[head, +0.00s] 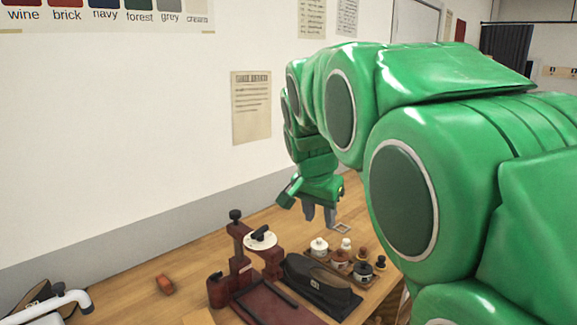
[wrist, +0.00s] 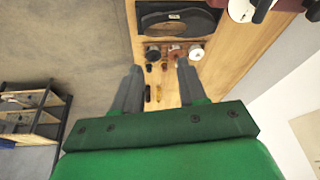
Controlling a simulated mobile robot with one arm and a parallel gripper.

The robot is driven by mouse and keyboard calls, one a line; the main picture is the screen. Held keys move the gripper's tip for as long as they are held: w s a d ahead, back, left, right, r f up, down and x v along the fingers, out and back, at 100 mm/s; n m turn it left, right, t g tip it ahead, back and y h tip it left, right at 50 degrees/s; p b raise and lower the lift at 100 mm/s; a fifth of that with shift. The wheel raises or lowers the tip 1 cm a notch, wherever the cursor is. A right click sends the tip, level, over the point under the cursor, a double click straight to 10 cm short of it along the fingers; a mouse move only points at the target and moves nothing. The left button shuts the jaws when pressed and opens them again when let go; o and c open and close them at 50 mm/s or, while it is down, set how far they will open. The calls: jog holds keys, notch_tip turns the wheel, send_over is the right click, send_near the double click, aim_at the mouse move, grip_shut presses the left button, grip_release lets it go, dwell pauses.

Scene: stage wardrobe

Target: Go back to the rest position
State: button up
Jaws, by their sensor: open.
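My green arm reaches over a wooden table from the right of the head view. My gripper (head: 320,214) points down above the table, behind the bottles. In the wrist view, my gripper (wrist: 157,72) shows two grey fingers spread apart with nothing held between them. Small bottles and jars lie beyond the fingertips in that view, apart from the fingers.
Several small bottles (head: 346,246) sit beside the case. A shelf (wrist: 35,112) stands off the table.

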jog(key=s+d+f+n+g, duration=0.1)
jog(key=s+d, duration=0.4)
jog(key=s, duration=0.3)
jog(key=s+d+f+n, duration=0.1)
jog(key=s+d, duration=0.4)
jog(key=s, duration=0.2)
jog(key=s+a+f+n+g, duration=0.1)
jog(key=s+f+n+g, duration=0.1)
jog(key=s+f, duration=0.4)
jog(key=s+f+n+g+y, duration=0.1)
jog(key=s+f, duration=0.5)
jog(key=s, duration=0.9)
jog(key=shift+a+f+n+g+y, duration=0.25)
jog(key=shift+a+n+g+y, duration=0.1)
jog(key=shift+n+g, duration=0.35)
